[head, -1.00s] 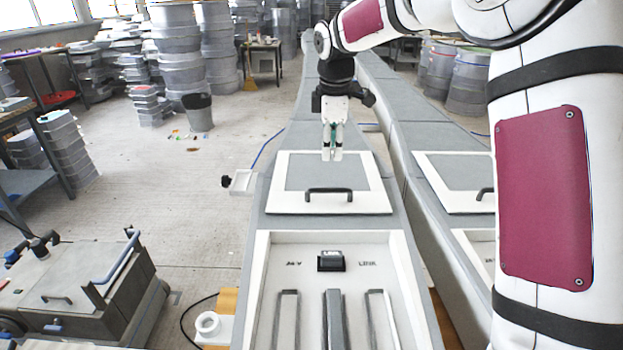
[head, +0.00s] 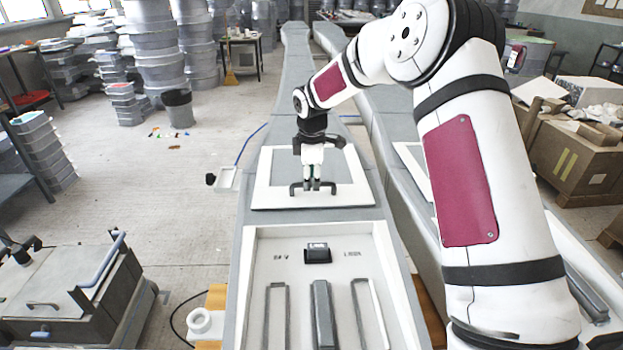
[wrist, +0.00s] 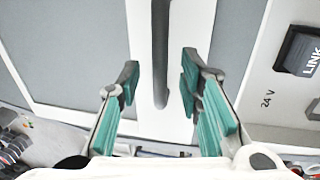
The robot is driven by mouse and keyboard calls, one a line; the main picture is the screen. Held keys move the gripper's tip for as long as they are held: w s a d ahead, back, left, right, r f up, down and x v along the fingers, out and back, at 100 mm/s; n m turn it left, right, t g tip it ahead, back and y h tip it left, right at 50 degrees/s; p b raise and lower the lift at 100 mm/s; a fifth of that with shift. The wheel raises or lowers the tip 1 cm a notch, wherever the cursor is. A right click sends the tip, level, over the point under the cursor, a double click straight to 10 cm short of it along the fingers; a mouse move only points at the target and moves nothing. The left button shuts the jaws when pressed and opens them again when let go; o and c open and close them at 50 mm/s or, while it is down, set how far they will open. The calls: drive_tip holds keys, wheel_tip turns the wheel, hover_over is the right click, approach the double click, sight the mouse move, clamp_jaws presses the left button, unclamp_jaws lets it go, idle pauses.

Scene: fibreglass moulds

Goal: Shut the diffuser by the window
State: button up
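A white-framed panel (head: 268,198) with a grey centre lies on the left of two long grey bodies, the one on the window side. It carries a dark bar handle (head: 295,187), also seen in the wrist view (wrist: 160,60). I cannot tell for sure which part is the diffuser. My gripper (head: 316,187) points down at the handle. In the wrist view its teal-padded fingers (wrist: 159,78) are apart, one on each side of the bar, with gaps showing. Whether the fingertips reach down past the bar is unclear.
In front of the panel is an open white recess (head: 265,240) with a dark block (head: 317,254) and long bars. A grey wheeled cart (head: 60,300) stands at lower left. Cardboard boxes (head: 575,155) are at right.

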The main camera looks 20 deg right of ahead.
drive_tip(key=shift+w+f, duration=0.1)
drive_tip(key=shift+f, duration=0.35)
clamp_jaws()
